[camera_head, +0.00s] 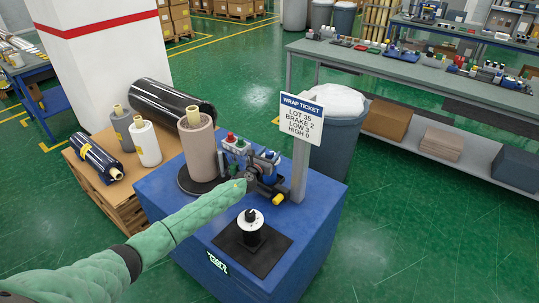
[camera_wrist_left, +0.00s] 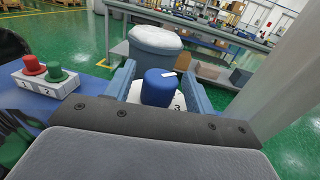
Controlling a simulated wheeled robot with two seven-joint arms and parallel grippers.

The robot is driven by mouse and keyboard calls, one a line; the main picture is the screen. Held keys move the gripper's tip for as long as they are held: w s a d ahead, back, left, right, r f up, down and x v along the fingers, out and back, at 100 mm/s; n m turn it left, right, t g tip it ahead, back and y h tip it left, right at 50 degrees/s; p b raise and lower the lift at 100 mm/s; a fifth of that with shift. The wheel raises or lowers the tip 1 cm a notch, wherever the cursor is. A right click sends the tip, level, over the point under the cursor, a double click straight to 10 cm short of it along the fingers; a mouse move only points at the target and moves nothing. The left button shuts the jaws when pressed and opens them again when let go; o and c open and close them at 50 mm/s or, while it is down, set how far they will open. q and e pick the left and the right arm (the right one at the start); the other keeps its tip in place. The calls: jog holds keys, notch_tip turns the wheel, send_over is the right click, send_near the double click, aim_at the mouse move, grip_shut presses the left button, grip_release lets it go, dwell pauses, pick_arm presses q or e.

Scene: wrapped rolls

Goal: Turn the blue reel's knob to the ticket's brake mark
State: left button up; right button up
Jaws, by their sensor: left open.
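A blue knob (camera_wrist_left: 159,88) with a white pointer mark on top stands on a white dial; a "3" shows beside it in the left wrist view. My left gripper (camera_head: 265,168) is open, its two blue fingers on either side of the knob; I cannot tell whether they touch it. In the head view the gripper mostly hides the knob. The ticket (camera_head: 301,117) on a grey post reads LOT 35, BRAKE 2, LOW 3, HIGH 0. My right gripper is out of view.
Red (camera_wrist_left: 33,66) and green buttons, labelled 1 and 2, stand beside the knob. A wrapped brown roll (camera_head: 197,150) and a white-and-black spool (camera_head: 251,223) stand on the blue cabinet (camera_head: 318,240). A grey bin (camera_head: 341,140) is behind the post.

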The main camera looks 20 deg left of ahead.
aim_at(267, 156)
pick_arm(q)
jog(key=shift+s+a, duration=0.1)
jog(key=shift+s, duration=0.3)
jog(key=s, duration=0.3)
jog(key=s+a, duration=0.1)
jog(key=s, duration=0.1)
jog(key=shift+s+b, duration=0.4)
jog(key=shift+s+a, duration=0.1)
jog(key=shift+s, duration=0.4)
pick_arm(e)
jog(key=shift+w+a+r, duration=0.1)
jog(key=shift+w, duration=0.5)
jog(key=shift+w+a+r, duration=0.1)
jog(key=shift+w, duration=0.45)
